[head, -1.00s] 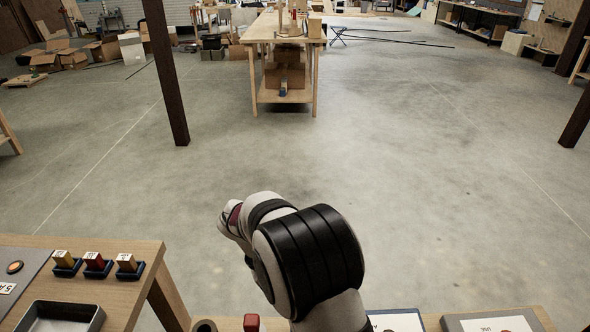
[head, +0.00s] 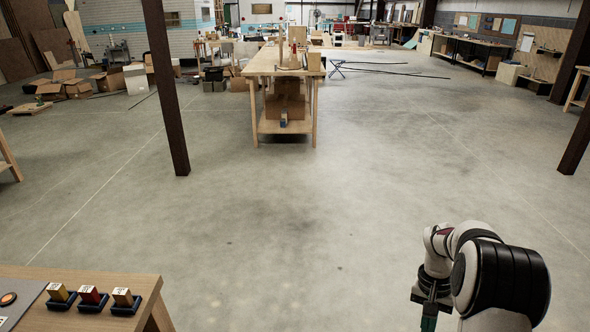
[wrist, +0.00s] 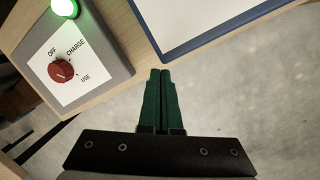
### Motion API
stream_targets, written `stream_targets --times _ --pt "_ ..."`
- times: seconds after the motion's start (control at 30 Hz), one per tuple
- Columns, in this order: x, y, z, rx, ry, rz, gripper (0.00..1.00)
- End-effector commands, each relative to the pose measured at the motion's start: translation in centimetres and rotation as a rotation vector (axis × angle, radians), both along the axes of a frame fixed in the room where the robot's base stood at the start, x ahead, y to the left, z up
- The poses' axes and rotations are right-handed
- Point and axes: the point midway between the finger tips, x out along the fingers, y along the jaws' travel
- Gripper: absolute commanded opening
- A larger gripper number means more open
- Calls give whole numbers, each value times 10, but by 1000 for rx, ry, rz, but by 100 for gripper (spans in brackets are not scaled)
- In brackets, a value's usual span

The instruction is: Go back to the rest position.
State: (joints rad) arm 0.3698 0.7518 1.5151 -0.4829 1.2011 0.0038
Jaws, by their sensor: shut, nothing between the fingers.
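My gripper (wrist: 161,74) shows in the wrist view with its two dark green fingers side by side, closed and empty. It hangs over the edge of a wooden table (wrist: 108,22), with the concrete floor beyond. In the head view my gripper (head: 429,322) is at the lower right, pointing down, its fingertips cut off by the bottom edge. My arm is bent above it.
In the wrist view a switch box (wrist: 80,62) has a red knob and a lit green lamp (wrist: 65,7). A blue-edged white board (wrist: 195,18) lies beside it. In the head view several coloured blocks (head: 90,294) sit in holders at lower left. Open floor lies ahead.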

Motion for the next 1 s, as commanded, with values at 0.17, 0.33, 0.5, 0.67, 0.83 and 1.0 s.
stream_targets --times 0.17,0.33,0.5,0.67,0.83,1.0 --pt "-14 -49 -4 10 -46 -165 0" --pt "-31 -93 -7 16 -91 -318 0" --pt "-53 -135 -9 15 -136 -468 0" --pt "-75 -168 -11 12 -173 -589 0" --pt "-90 -188 -13 9 -195 -664 0" --pt "-90 -189 -22 8 -197 -666 0"
